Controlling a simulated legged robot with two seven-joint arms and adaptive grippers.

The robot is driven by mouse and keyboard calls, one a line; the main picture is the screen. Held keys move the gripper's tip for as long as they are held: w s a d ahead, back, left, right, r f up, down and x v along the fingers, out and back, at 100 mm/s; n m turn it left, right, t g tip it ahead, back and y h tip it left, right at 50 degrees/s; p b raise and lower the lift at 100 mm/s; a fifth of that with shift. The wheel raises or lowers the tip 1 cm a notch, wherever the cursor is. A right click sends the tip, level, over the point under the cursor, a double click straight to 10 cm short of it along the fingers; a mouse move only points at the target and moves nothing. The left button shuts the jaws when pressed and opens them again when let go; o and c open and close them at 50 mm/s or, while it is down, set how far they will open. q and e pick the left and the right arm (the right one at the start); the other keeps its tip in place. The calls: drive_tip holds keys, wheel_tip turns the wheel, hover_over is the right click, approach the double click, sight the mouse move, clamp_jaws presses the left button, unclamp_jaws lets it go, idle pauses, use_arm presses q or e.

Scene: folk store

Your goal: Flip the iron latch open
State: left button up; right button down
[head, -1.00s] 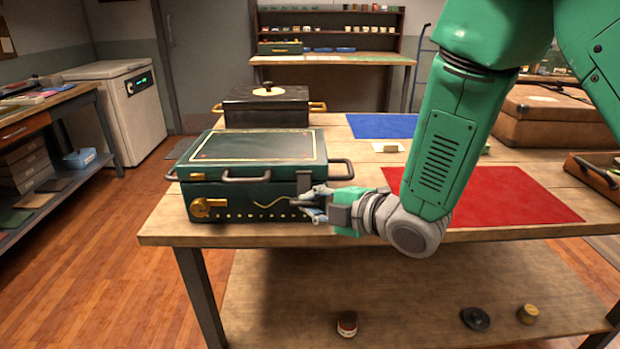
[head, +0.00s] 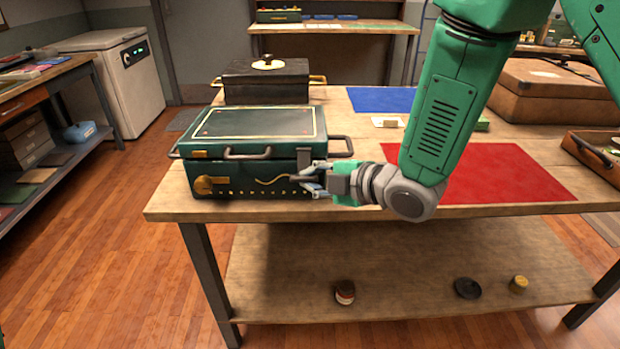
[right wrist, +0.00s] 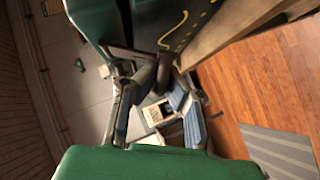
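A dark green box (head: 235,180) with gold trim and a brass round fitting (head: 204,185) stands on the wooden table (head: 165,207). Its lid is down. The dark iron latch (head: 304,158) hangs at the right end of its front, just under the lid edge. My right gripper (head: 308,184) is at the box's front right, close below the latch and partly over it. Its blue-padded fingers are apart, also in the right wrist view (right wrist: 158,105). Dark metal shows close to the fingertips there; I cannot tell whether they touch the latch. My left gripper is out of view.
A black lidded box (head: 265,85) stands behind the green box. A blue mat (head: 380,99), a red mat (head: 500,175) and a brown case (head: 555,95) lie to the right. A lower shelf (head: 400,285) holds small items.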

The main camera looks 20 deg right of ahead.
idle(0.5)
drive_tip(key=c, duration=1.6)
unclamp_jaws()
drive_tip(key=shift+v, duration=0.75)
drive_tip(key=f+p+v, duration=0.1)
drive_tip(key=p+v, duration=0.2)
drive_tip(key=v, duration=0.1)
drive_tip(key=s+p+v, duration=0.1)
drive_tip(key=p+v, duration=0.2)
drive_tip(key=v, duration=0.2)
drive_tip(key=f+p+v, duration=0.1)
drive_tip(key=p+v, duration=0.2)
drive_tip(key=v, duration=0.2)
drive_tip(key=shift+s+f+p, duration=0.3)
drive_tip(key=shift+s, duration=0.1)
drive_tip(key=shift+o, duration=0.3)
drive_tip(key=shift+a, duration=0.1)
